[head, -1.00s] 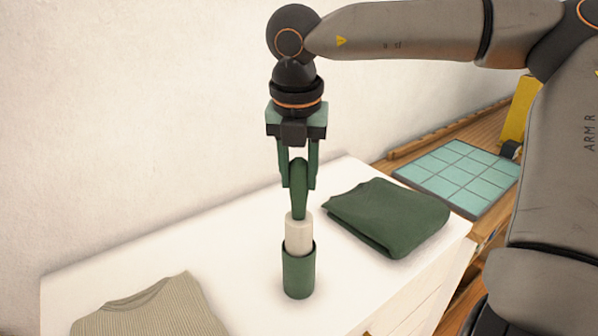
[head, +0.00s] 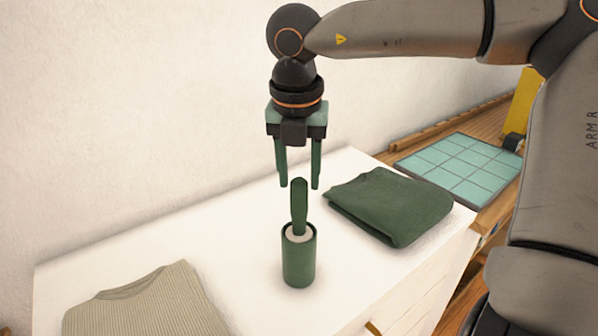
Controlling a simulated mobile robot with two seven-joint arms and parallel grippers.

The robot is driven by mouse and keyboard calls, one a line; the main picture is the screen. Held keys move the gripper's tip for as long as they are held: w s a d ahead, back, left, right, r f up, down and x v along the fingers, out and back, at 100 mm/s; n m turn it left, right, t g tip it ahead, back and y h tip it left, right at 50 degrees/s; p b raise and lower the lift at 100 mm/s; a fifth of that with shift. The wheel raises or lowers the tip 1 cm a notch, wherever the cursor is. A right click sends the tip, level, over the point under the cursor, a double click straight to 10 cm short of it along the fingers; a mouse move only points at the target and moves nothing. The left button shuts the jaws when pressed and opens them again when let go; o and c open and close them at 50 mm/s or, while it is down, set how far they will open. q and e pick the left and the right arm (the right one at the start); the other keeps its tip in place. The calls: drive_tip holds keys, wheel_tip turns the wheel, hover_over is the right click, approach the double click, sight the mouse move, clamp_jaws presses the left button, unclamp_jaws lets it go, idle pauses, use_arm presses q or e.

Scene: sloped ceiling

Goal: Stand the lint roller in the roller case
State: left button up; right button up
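The lint roller (head: 299,207) stands upright with its white roll down inside the green roller case (head: 299,265). Its green handle sticks up out of the case, and only the top of the white roll shows at the rim. The case stands upright on the white dresser top (head: 222,222). My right gripper (head: 299,184) is open, with its two fingers apart on either side above the handle's top, and nothing is held. My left gripper is not in view.
A folded dark green garment (head: 390,203) lies right of the case. A beige ribbed garment (head: 150,305) lies at the front left. A wall is behind. A teal tiled panel (head: 460,165) lies beyond the dresser on the right.

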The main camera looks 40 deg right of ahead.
drive_tip(key=o, duration=0.3)
drive_tip(key=shift+o, duration=0.2)
wheel_tip(320, 180, up, 12)
drive_tip(key=s+a, duration=0.1)
drive_tip(key=shift+a+r, duration=0.2)
drive_tip(key=shift+a, duration=0.05)
drive_tip(key=shift+s, duration=0.15)
idle(0.9)
